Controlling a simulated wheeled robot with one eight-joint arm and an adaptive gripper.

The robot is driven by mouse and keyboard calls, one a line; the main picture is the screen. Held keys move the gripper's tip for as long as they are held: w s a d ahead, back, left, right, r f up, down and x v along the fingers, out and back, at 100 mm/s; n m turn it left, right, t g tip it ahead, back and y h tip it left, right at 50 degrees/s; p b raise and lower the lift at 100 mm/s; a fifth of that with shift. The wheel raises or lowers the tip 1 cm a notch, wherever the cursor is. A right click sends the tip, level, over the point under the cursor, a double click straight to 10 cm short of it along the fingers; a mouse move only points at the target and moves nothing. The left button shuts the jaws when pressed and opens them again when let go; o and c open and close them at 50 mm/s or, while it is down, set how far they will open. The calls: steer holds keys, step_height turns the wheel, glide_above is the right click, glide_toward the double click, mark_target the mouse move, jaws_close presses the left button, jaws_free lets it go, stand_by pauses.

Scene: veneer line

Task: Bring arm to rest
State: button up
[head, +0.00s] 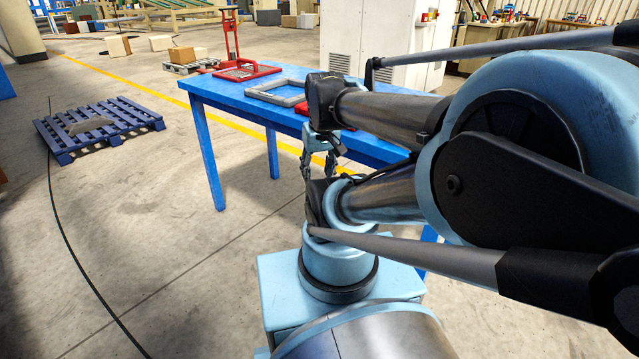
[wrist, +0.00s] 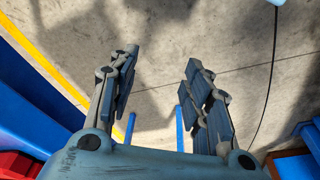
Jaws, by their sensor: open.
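My gripper (head: 318,178) hangs from my folded arm beside the near side of the blue table (head: 235,98), partly hidden by my arm links. In the wrist view my gripper (wrist: 161,58) is open.
On the table lie a red frame (head: 240,71), a grey frame (head: 280,91) and a red item mostly hidden by my arm. A blue pallet (head: 60,135) bears a greyish lump. White cabinets (head: 370,40) stand behind.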

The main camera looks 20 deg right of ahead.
steer(key=shift+s+f+m, duration=0.3)
steer(key=shift+s+f, duration=0.8)
steer(key=shift+f, duration=0.15)
steer(key=shift+w, duration=0.1)
steer(key=shift+w+f, duration=0.2)
steer(key=shift+w, duration=0.15)
steer(key=shift+c, duration=1.4)
